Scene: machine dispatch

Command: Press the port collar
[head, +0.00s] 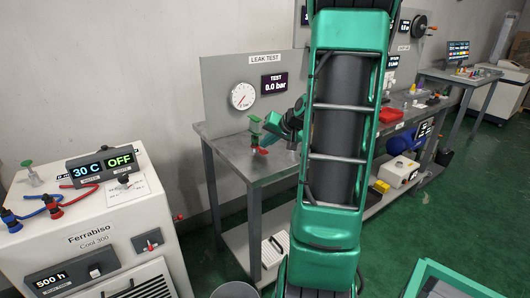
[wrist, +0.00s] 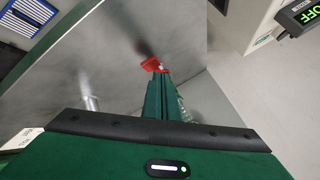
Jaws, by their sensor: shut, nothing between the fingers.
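My gripper (head: 266,139) is over the left end of the leak-test bench. In the wrist view my gripper (wrist: 160,78) is shut, its green fingers together with nothing between them. A small red part (wrist: 152,64) shows right at the fingertips; I cannot tell whether they touch it. It also shows as a red spot in the head view (head: 262,151). I cannot tell for certain which part is the port collar. A green-topped fitting (head: 254,122) stands just behind the gripper. A blue coupling (head: 10,219) and a red coupling (head: 54,207) sit on the chiller.
The leak-test panel (head: 240,72) with a gauge and a 0.0 bar display stands behind the bench (head: 240,168). A blurred metal post (wrist: 88,98) stands left of the fingers. The white chiller (head: 100,240) is at left. My arm hides the bench's middle.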

